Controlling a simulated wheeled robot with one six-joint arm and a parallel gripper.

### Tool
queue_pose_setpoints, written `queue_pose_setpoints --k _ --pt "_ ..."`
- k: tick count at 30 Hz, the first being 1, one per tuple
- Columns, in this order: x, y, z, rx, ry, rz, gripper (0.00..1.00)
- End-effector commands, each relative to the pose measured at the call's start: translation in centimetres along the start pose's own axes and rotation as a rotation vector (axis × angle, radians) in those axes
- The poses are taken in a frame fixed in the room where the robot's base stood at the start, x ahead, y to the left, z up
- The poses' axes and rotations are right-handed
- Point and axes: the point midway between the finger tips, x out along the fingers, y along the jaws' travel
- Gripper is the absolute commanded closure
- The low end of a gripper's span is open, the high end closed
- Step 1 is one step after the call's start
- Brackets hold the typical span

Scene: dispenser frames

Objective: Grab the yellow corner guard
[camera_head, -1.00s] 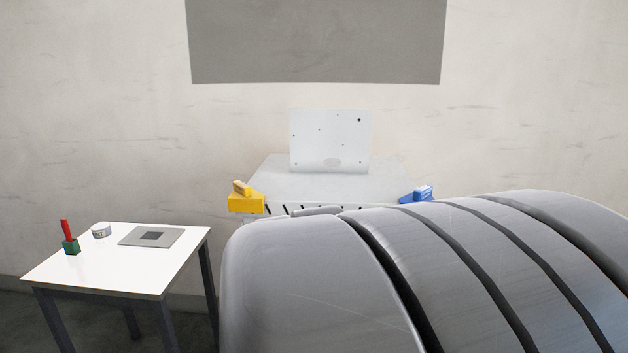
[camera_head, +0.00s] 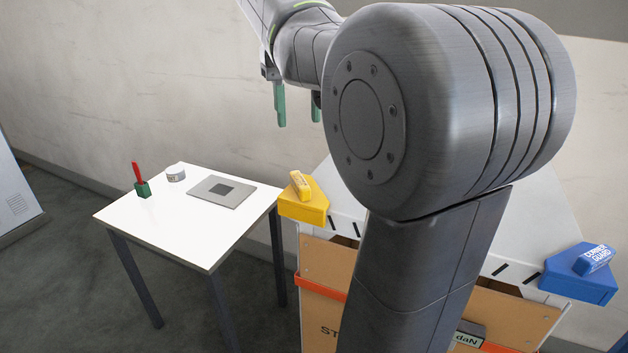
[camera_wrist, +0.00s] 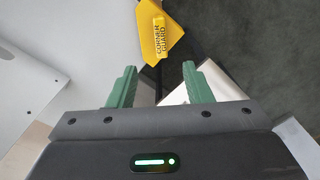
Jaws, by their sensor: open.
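The yellow corner guard (camera_head: 302,201) sits on the left front corner of the white-topped dispenser, with a raised yellow grip block on top. In the wrist view the yellow corner guard (camera_wrist: 161,37) shows at the top centre, its block lettered "CORNER GUARD". My gripper (camera_head: 297,106) has green fingers and hangs above and behind the guard in the head view. In the wrist view my gripper (camera_wrist: 158,88) is open and empty, its fingers pointing toward the guard but apart from it.
A blue corner guard (camera_head: 580,272) sits on the dispenser's right front corner. A white side table (camera_head: 190,228) at left bears a green holder with a red handle (camera_head: 141,181), a tape roll (camera_head: 176,173) and a grey plate (camera_head: 222,191). My arm hides much of the dispenser.

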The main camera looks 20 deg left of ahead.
Motion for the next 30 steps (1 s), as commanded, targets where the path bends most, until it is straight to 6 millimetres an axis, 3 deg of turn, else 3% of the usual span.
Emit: queue_pose_setpoints --k 12,20,30 --pt "7.0 0.0 0.1 0.0 -0.003 0.0 0.55" --pt "8.9 0.0 0.1 0.0 -0.001 0.0 0.55" --pt "13.2 0.1 0.3 -0.001 -0.001 0.0 0.55"
